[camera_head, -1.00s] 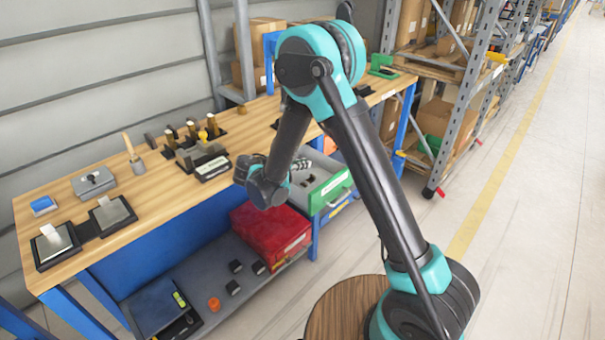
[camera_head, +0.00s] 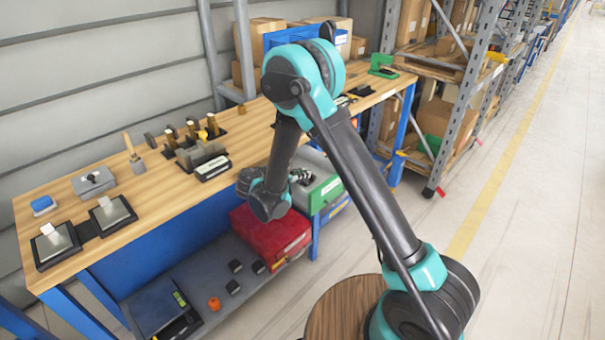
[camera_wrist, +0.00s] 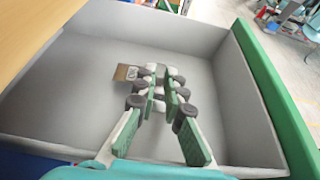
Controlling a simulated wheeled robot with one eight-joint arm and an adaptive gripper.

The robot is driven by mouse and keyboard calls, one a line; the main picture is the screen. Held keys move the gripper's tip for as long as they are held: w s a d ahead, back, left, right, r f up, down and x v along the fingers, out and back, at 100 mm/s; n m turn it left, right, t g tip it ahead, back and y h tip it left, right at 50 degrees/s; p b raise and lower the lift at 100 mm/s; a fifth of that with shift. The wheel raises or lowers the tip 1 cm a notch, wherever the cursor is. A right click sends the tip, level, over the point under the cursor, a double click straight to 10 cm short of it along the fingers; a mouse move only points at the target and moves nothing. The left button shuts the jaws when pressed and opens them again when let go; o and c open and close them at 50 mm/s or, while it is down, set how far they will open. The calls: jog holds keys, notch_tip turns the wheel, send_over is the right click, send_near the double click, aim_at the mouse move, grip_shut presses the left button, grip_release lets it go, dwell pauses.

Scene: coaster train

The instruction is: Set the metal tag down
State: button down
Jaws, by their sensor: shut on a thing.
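In the wrist view, my gripper (camera_wrist: 160,80) is low inside an open grey drawer (camera_wrist: 60,85) with a green front (camera_wrist: 270,85). Its fingers are close together. A small tan-brown plate with a pale ring mark, which looks like the metal tag (camera_wrist: 124,72), shows at the left of the fingertips. The fingers hide part of it, and I cannot tell whether it touches the drawer floor. In the head view, my gripper (camera_head: 300,176) is over the drawer, whose green front (camera_head: 327,193) shows below the bench's right part. The tag cannot be made out there.
The wooden workbench (camera_head: 150,205) holds a grey box (camera_head: 94,182), two black trays and several upright tools. A red bin (camera_head: 270,236) stands on the shelf below. The drawer walls surround my gripper. The rest of the drawer floor looks clear. Storage racks stand behind.

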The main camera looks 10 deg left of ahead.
jog(key=shift+f, duration=0.2)
jog(key=c, duration=1.6)
grip_release()
jog(key=shift+s, duration=0.1)
jog(key=shift+a+r, duration=0.1)
jog(key=shift+r, duration=0.45)
jog(key=v, duration=1.1)
jog(key=shift+s+a+r, duration=0.2)
jog(key=shift+s+r, duration=0.05)
jog(key=shift+r, duration=0.05)
